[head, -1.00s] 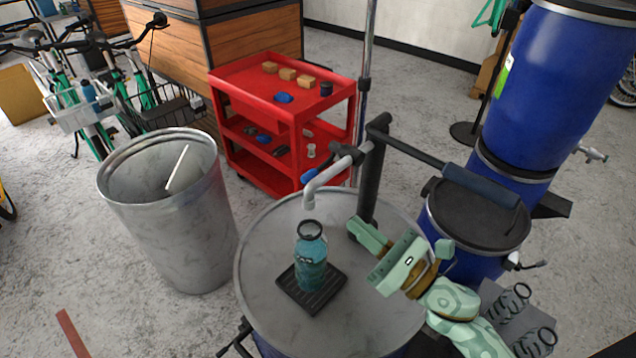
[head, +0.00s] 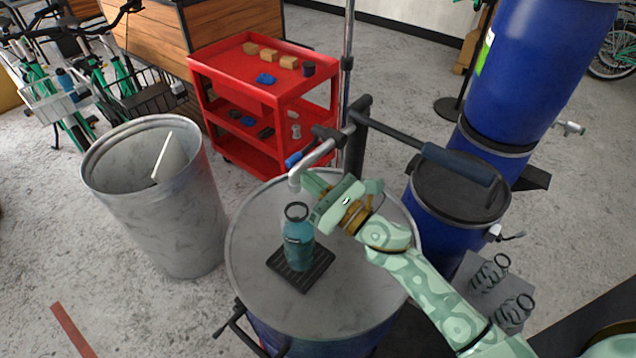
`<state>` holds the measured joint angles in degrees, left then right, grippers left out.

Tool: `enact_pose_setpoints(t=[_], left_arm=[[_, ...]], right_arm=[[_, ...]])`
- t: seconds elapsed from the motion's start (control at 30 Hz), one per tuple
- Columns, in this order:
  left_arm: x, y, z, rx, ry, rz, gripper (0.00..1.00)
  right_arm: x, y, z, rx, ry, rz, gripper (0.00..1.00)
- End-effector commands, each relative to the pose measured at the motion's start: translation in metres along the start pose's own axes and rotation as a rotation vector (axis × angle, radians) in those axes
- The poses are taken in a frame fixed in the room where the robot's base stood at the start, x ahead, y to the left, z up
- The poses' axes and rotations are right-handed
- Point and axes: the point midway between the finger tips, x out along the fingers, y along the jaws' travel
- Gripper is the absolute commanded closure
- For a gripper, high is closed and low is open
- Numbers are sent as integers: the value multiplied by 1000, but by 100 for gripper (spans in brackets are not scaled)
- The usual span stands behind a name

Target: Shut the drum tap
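A metal-topped drum (head: 255,255) carries a dark pump post with a grey tap spout (head: 312,164) that bends down. A blue lever (head: 293,160) sits at the spout. A teal bottle (head: 298,248) with a dark ring top stands upright on a black drip tray (head: 318,268), below and near the spout outlet. My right gripper (head: 341,180) is pale green, open and empty, above the drum lid. It is just right of the bottle and close to the spout; I cannot tell whether it touches. My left gripper is not in view.
A dark pump handle (head: 455,164) reaches right over a smaller blue drum (head: 435,215). Stacked blue drums (head: 530,75) with a side tap (head: 568,128) stand behind. A metal bin (head: 160,235) is left; a red cart (head: 285,100) stands behind.

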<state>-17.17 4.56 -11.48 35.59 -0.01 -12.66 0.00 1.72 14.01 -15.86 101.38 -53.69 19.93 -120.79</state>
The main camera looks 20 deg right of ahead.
Motion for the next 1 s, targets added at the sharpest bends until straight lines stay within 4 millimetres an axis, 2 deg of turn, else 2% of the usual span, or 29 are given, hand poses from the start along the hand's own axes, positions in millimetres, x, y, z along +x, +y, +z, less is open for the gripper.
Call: enact_pose_setpoints(t=[0.37,0.5,0.63,1.0], left_arm=[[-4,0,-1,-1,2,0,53],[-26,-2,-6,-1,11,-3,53],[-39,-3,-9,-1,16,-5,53],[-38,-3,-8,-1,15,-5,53]], right_arm=[[2,2,4,28,-1,-7,100],[7,10,26,207,-5,-52,100],[9,13,34,335,-3,-84,100],[8,14,30,372,-1,-93,100]])
